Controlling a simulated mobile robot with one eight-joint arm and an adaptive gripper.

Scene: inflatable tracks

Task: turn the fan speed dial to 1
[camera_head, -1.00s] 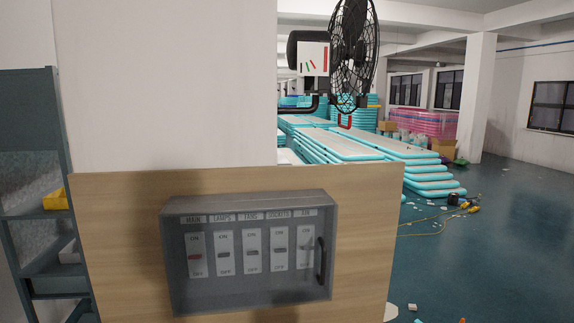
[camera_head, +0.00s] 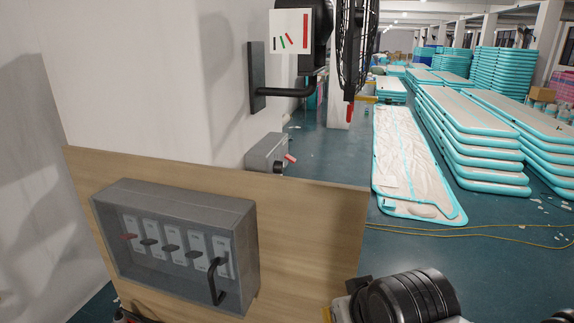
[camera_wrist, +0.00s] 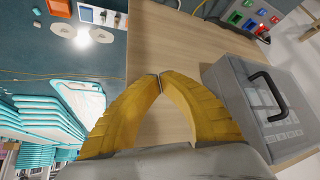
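The black fan (camera_head: 357,50) hangs on a wall bracket at the top of the head view. Beside it is a white card (camera_head: 289,31) with green and red marks. Below, a small grey box (camera_head: 264,151) on the wall has a dark knob (camera_head: 278,168) and a red lever-like part (camera_head: 290,158). I cannot tell which part is the fan speed dial, nor read any numbers. In the wrist view, my gripper (camera_wrist: 160,77) has its yellow fingertips together, with nothing between them, in front of the wooden board. The fingers are not clearly visible in the head view.
A grey switch box (camera_head: 185,200) with a clear front and black handle is on the wooden board (camera_head: 310,225); it also shows in the wrist view (camera_wrist: 265,112). A panel with coloured buttons (camera_wrist: 252,15) is at the wrist view's top right. Stacked tracks (camera_head: 470,140) stand right.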

